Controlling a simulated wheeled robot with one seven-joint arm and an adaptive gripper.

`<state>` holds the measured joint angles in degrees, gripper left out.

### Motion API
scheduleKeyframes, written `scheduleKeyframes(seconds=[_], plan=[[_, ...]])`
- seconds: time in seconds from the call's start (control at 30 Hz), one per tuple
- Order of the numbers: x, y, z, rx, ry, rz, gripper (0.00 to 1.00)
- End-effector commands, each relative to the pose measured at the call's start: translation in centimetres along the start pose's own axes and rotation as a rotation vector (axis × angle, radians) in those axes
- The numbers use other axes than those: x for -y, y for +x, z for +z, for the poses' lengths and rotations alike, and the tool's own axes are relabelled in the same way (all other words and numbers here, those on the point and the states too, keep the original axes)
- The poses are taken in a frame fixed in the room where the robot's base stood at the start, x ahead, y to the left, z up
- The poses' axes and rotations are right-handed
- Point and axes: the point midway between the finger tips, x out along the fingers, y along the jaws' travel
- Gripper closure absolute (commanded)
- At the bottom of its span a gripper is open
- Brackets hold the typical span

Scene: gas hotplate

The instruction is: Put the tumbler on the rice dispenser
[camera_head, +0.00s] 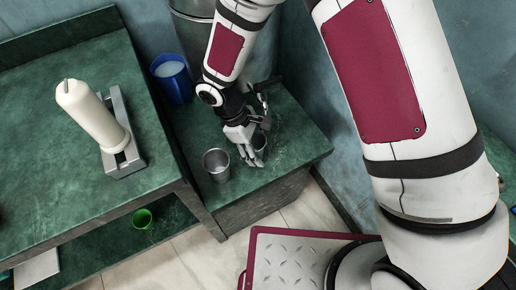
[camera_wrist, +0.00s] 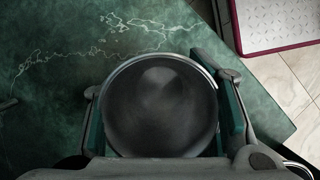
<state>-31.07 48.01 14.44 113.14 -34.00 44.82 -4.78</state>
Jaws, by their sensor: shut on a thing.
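My gripper (camera_head: 256,143) is low over the green counter at the centre of the head view. It is shut on a round grey metal tumbler (camera_head: 261,139), partly hidden by the fingers. In the wrist view my gripper (camera_wrist: 165,112) has one finger on each side of the tumbler (camera_wrist: 162,105), whose open mouth faces the camera. I cannot tell whether its base touches the counter. No thing is clearly recognisable as the rice dispenser; a tall grey metal cylinder (camera_head: 194,30) stands behind, partly cut off and hidden by my arm.
Another metal cup (camera_head: 216,164) stands left of my gripper on the low green counter (camera_head: 290,150). A blue container (camera_head: 172,80) with white inside is behind it.

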Motion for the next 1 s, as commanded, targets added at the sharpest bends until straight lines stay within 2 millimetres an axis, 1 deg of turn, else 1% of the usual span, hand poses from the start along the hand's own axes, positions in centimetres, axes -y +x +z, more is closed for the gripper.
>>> scheduleKeyframes(seconds=[0.2,0.23,0.27,0.3,0.33,0.6,0.73,0.87,1.0], plan=[[0.0,0.3,-0.1,0.0,0.0,0.0,0.8],[0.0,0.2,-0.1,0.0,0.0,0.0,0.47],[0.0,0.2,-0.1,0.0,0.0,0.0,0.4],[0.0,0.2,-0.1,0.0,0.0,0.0,0.31],[0.0,0.2,-0.1,0.0,0.0,0.0,0.3],[0.0,0.2,-0.1,0.0,0.0,0.0,0.3],[0.0,-0.3,0.1,-0.001,0.001,0.001,0.3],[0.0,-2.1,0.0,-0.003,0.002,0.002,0.3],[0.0,-5.1,0.0,-0.004,0.002,0.002,0.3]])
